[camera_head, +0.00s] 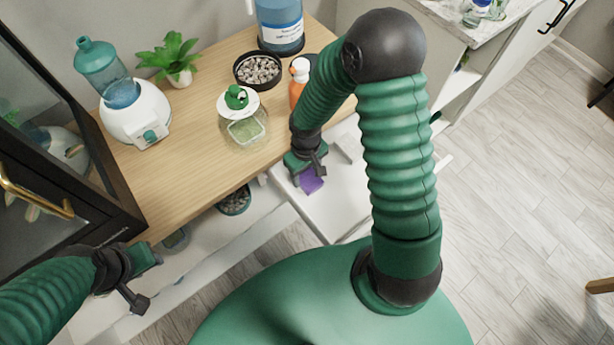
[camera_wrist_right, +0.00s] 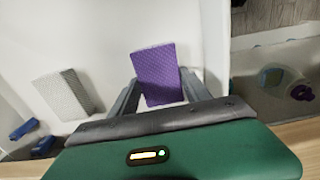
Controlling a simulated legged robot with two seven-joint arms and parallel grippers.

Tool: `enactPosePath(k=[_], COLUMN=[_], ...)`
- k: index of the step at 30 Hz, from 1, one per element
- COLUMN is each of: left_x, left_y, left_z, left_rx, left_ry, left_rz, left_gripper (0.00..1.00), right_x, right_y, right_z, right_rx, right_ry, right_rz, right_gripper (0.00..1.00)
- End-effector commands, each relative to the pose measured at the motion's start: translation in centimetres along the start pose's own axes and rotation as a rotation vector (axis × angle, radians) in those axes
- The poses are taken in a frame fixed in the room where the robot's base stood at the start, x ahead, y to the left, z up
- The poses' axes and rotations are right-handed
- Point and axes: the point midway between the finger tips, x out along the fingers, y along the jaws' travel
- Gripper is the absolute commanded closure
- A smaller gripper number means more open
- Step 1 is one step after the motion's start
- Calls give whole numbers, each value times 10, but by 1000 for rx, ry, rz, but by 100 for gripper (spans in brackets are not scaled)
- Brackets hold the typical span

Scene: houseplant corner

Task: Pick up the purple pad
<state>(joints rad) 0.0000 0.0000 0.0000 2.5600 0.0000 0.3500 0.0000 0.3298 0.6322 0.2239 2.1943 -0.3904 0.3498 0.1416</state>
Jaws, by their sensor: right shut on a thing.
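The purple pad (camera_head: 311,181) is over the open white drawer (camera_head: 340,205), at the tip of my right gripper (camera_head: 314,170). In the right wrist view the purple pad (camera_wrist_right: 158,70) is a textured block between the two grey fingers of my right gripper (camera_wrist_right: 158,92). The fingers are shut on its lower part, and the pad is slightly tilted. I cannot tell whether it still touches the drawer floor.
A grey-white textured pad (camera_wrist_right: 66,94) and blue items (camera_wrist_right: 24,130) lie left of the purple pad. The wooden top (camera_head: 195,165) holds a white-teal humidifier (camera_head: 135,112), a plant (camera_head: 178,60), a pebble dish (camera_head: 258,70), a lidded jar (camera_head: 245,122) and an orange bottle (camera_head: 297,90).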

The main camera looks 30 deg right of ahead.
Motion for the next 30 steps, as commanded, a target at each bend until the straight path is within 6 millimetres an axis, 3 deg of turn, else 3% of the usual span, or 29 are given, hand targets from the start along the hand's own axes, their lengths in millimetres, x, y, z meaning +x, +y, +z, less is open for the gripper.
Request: enactPosePath(k=[5,10,21,27,30], left_x=[-1,-8,-42,-53,-55], left_y=[0,0,0,0,0], left_z=[0,-2,-10,-12,-13], left_rx=[0,0,0,0,0], left_ry=[0,0,0,0,0], left_rz=[0,0,0,0,0], left_gripper=[64,64,64,64,64], right_x=[-1,-20,-123,-164,-175], right_y=[1,1,1,1,1], right_z=[1,0,-1,0,0], right_rx=[1,2,2,2,0], right_ry=[-3,2,4,2,1], right_rz=[1,2,2,2,2], right_gripper=[83,83,83,83,83])
